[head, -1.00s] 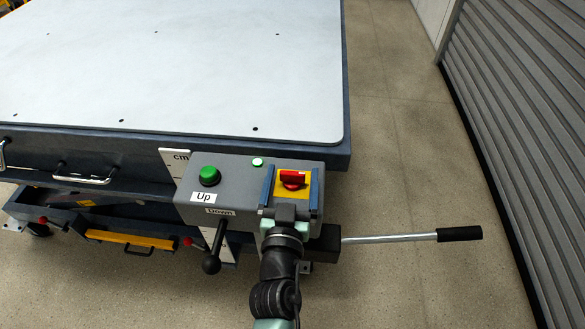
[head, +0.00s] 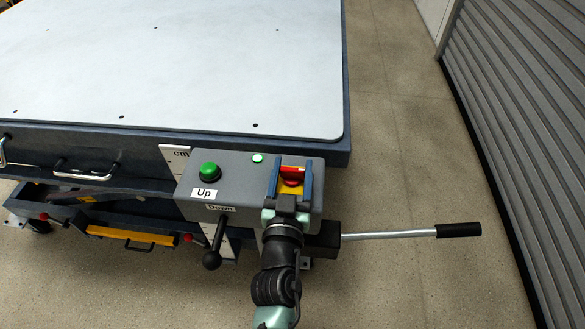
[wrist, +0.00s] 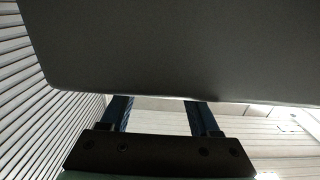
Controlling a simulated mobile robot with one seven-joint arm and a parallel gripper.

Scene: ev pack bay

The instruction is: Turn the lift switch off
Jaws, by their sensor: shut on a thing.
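The red lift switch (head: 291,171) sits on a yellow plate on the right part of the grey control box (head: 240,170), at the corner of the lift table. My gripper (head: 293,165) comes in from the front. Its two blue fingers are closed in on the left and right sides of the red switch. The fingers partly cover the switch and the plate, so I cannot tell the switch's exact angle. In the wrist view, the fingers reach under a large dark grey surface that hides their tips and the switch.
A green button (head: 209,171) labelled Up and a black-knobbed Down lever (head: 213,258) are left of my gripper. A small pale green lamp (head: 257,157) is above. A metal handle (head: 400,234) sticks out right. The floor between table and shutter (head: 520,130) is clear.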

